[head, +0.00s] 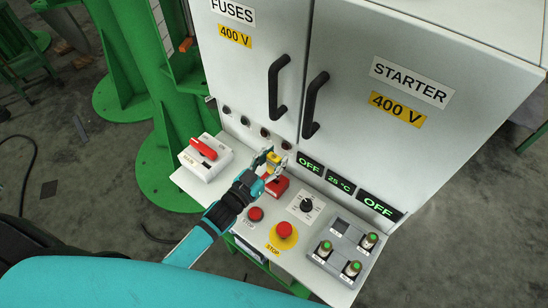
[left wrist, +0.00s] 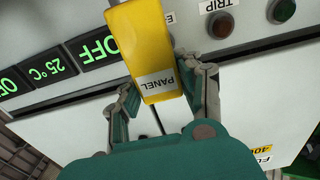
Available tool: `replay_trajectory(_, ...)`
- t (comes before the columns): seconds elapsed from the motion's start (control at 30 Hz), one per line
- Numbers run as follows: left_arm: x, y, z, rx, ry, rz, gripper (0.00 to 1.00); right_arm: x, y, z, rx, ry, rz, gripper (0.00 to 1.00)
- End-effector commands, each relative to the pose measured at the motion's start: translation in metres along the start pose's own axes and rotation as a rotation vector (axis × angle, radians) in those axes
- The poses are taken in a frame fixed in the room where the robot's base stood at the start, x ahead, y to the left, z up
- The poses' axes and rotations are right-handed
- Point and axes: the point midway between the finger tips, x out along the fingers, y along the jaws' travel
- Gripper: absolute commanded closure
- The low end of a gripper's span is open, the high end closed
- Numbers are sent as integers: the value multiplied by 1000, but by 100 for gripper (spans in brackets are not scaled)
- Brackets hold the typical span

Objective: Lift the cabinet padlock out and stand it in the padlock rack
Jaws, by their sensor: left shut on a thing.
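A yellow block-shaped padlock body (left wrist: 148,50), with a white label reading PANEL upside down, is between the fingers of my left gripper (left wrist: 160,92). In the head view my left gripper (head: 270,164) is over the back of the console, shut on this yellow padlock (head: 275,159). The shackle is not clearly seen. A red block (head: 277,187) sits on the console just below the gripper; I cannot tell whether it is the padlock rack or another padlock. No label reading CABINET shows. My right gripper is out of view.
The cabinet front with two black handles (head: 313,105) rises close behind. Displays (head: 340,185) line the back right.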

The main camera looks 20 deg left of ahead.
Motion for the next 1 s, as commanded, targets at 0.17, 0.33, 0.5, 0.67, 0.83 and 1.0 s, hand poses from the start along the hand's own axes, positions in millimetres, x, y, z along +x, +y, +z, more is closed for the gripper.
replay_trajectory(0.17,0,0,5,0,2,0,100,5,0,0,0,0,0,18)
replay_trajectory(0.33,0,0,9,0,2,0,100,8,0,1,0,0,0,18)
replay_trajectory(0.5,0,0,14,-1,1,0,100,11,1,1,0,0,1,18)
replay_trajectory(0.67,0,0,18,-1,1,0,100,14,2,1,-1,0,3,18)
replay_trajectory(0.83,0,0,22,-1,1,0,100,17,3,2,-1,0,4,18)
replay_trajectory(1.0,0,0,26,-1,2,0,100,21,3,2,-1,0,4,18)
